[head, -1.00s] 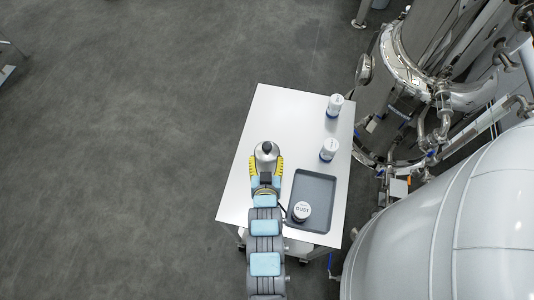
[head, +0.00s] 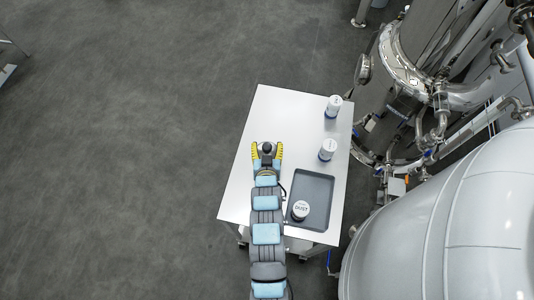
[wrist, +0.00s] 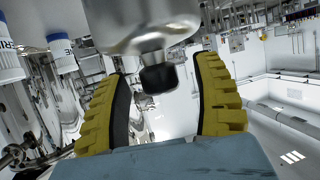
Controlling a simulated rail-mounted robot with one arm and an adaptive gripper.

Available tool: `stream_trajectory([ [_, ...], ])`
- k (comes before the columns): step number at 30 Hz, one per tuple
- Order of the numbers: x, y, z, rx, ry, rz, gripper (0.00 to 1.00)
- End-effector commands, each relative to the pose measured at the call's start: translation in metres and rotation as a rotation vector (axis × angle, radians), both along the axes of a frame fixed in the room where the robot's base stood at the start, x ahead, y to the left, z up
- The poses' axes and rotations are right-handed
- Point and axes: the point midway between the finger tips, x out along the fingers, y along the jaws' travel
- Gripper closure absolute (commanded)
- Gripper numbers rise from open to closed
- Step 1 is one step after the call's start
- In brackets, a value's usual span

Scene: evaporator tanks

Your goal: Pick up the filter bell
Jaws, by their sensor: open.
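The filter bell (head: 267,147) is a shiny silver piece on the white table, seen between my fingers in the head view. In the wrist view the bell (wrist: 152,25) fills the top centre, with a dark knob (wrist: 158,77) at its lower end in that picture. My gripper (head: 268,146) has yellow fingers with dark inner pads. In the wrist view the gripper (wrist: 163,70) is open, one finger on each side of the knob, with gaps visible on both sides. The far side of the bell is hidden.
A grey tray (head: 317,188) holding a white-lidded jar (head: 300,208) lies to the right of my arm. Two white containers (head: 328,149) (head: 333,106) stand along the table's right side. Large steel tanks (head: 450,225) stand beyond it. The table's upper left is clear.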

Motion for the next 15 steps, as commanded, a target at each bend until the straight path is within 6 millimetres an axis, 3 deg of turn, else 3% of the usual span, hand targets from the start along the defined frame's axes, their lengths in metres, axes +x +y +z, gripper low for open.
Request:
stream_trajectory([
  [8,0.0022,0.0001,-0.0011,0.0,0.0,0.0,0.33],
  [15,0.0023,0.0001,-0.0006,0.0,-0.001,0.0,1.0],
])
